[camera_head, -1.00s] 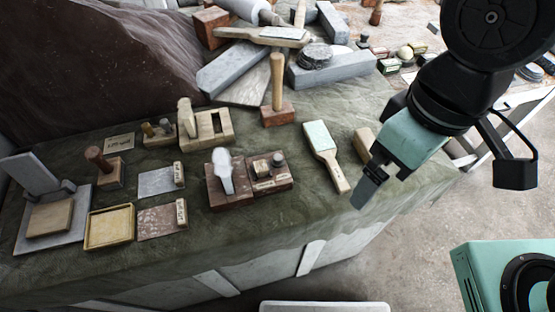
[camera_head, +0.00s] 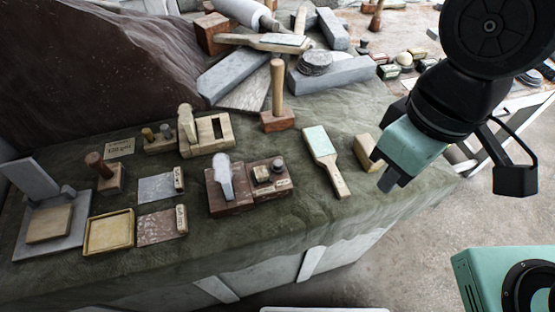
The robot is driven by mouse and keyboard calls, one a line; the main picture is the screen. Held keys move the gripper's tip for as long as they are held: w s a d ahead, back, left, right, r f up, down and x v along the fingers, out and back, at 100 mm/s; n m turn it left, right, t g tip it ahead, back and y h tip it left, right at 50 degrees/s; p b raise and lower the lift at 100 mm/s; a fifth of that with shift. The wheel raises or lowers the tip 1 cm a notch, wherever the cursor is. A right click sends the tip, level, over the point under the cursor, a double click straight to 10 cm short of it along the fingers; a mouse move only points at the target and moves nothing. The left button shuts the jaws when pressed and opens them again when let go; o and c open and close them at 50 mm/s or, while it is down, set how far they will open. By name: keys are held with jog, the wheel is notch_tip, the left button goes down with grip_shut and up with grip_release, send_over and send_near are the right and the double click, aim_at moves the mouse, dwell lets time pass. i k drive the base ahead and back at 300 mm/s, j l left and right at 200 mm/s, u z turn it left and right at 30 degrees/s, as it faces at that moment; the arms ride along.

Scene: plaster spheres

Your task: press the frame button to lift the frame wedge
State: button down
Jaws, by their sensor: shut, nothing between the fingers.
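A pale wooden frame (camera_head: 222,146) stands on the green-draped table, left of the middle. A light upright piece (camera_head: 185,121), perhaps the frame wedge, stands at its left end. Just left of it is a small wooden block with two short round knobs (camera_head: 147,134); whether one is the frame button I cannot tell. My gripper (camera_head: 387,183) is shut and empty at the table's right edge, well right of the frame and touching nothing that I can make out.
A pale wood block (camera_head: 365,151) lies close behind my gripper. A paddle-like board (camera_head: 320,146) lies left of it. A mallet (camera_head: 277,118) stands upright between the frame and my gripper. Stone blocks (camera_head: 340,75) are piled behind. Two dark red blocks (camera_head: 232,203) sit nearer the front.

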aim_at(278, 164)
jog(key=k+j, duration=0.2)
jog(key=j, duration=0.15)
jog(key=k+j, duration=0.25)
jog(key=j, duration=0.15)
jog(key=k+j, duration=0.2)
jog(key=j, duration=0.15)
